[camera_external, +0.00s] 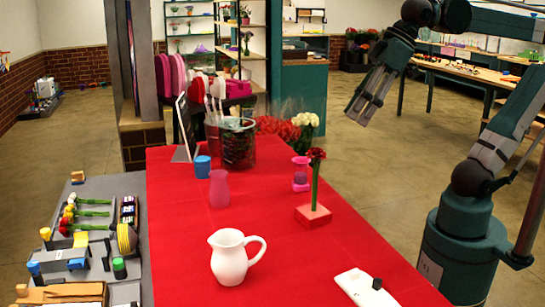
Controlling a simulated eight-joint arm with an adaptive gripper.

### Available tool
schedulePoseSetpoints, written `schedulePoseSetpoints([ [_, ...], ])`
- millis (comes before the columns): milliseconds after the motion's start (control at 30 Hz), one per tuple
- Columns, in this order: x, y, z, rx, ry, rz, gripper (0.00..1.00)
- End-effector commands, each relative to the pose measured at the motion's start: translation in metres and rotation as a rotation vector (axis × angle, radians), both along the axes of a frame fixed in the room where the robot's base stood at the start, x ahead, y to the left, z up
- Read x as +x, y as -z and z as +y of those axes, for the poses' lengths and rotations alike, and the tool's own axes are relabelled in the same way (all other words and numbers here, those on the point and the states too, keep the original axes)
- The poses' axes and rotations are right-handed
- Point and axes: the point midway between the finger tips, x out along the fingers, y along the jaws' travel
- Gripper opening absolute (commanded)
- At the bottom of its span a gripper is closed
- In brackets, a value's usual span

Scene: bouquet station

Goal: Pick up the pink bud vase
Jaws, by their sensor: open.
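A pink, slightly see-through vase (219,188) stands upright on the red-covered table (190,255), left of its middle. A smaller bright pink vessel with a narrow waist (300,174) stands farther right, near the table's right edge; I cannot tell for sure which of the two is the bud vase. My gripper (361,113) is open and empty, pointing down and left. In the picture it is above and to the right of the small pink vessel, apart from both.
A red flower in a pinkish block (313,216) stands just in front of the small pink vessel. A blue cup (202,167), white pitcher (229,257), dark glass container (238,145) and white board (364,288) share the table. A grey bench (125,187) with tools adjoins left.

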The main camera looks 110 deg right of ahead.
Motion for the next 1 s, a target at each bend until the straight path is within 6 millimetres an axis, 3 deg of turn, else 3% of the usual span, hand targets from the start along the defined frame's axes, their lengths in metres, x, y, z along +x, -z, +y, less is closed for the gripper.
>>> schedulePoseSetpoints([
  [100, 0.015, -0.010, -0.019, 0.016, 0.098, 0.026, 0.44],
  [500, 0.047, -0.009, -0.084, 0.059, 0.460, 0.099, 0.44],
  [1000, 0.059, -0.003, -0.167, 0.076, 0.924, 0.138, 0.44],
])
